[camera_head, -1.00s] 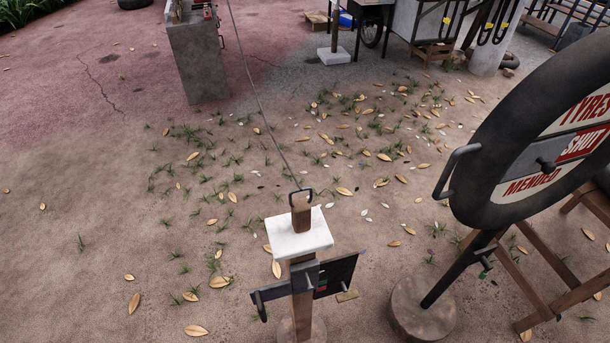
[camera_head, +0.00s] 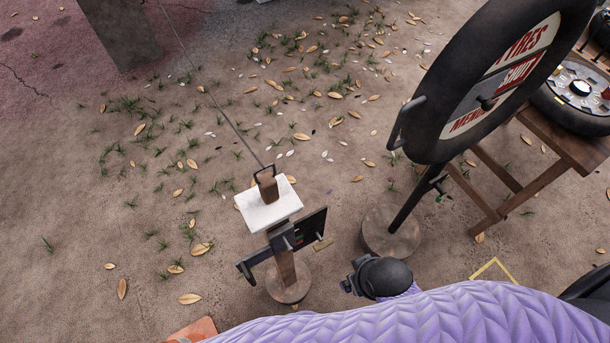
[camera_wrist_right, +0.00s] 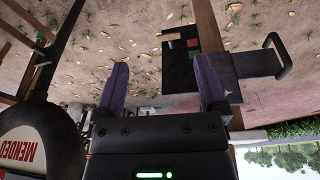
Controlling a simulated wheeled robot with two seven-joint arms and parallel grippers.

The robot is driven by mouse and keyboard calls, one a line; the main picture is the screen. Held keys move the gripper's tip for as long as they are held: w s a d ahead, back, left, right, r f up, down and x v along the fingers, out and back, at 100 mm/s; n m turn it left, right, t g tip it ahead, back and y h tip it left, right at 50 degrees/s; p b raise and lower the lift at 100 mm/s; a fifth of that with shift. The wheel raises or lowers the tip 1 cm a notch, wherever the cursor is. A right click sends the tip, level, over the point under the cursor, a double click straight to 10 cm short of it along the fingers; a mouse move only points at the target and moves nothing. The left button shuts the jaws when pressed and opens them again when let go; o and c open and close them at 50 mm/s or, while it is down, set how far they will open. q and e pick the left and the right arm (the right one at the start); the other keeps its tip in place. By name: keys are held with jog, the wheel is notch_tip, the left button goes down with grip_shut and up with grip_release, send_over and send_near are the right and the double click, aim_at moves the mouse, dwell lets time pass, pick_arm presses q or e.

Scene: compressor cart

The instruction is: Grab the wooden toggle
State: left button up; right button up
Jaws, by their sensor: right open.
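The wooden toggle (camera_head: 268,188) is a small brown block with a dark metal loop at its top. In the head view it stands on a white slab (camera_head: 257,210) on a wooden post, and a thin cord runs from the loop up and left. My right arm enters low in the head view, its dark wrist end (camera_head: 383,277) right of the post and nearer me than the toggle. In the right wrist view my right gripper (camera_wrist_right: 161,88) is open, with nothing between its purple fingers. I cannot make out the toggle there. My left gripper is not in view.
A black panel with a handle (camera_wrist_right: 282,57) sits on the post below the slab. To the right stand a tyre sign (camera_head: 431,118) on a round base (camera_head: 386,233) and a wooden trestle (camera_head: 556,133). A grey block (camera_head: 120,32) stands back left. Leafy ground at left is open.

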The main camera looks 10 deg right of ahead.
notch_tip(320, 180, up, 12)
jog(key=w+t+p, duration=0.1)
jog(key=w+p, duration=0.1)
jog(key=p, duration=0.1)
jog(key=n+t+y, duration=0.1)
jog(key=t+y, duration=0.3)
jog(key=t, duration=0.5)
send_near(271, 189)
jog(key=w, duration=0.2)
jog(key=shift+n, duration=0.3)
jog(key=b+x, duration=0.6)
jog(key=f+b+x, duration=0.1)
jog(key=b+x, duration=0.2)
jog(key=shift+a+f, duration=0.3)
jog(key=shift+a, duration=0.1)
jog(key=shift+w+a, duration=0.1)
jog(key=shift+w, duration=0.15)
jog(key=shift+s+r, duration=0.1)
jog(key=shift+r, duration=0.1)
grip_shut()
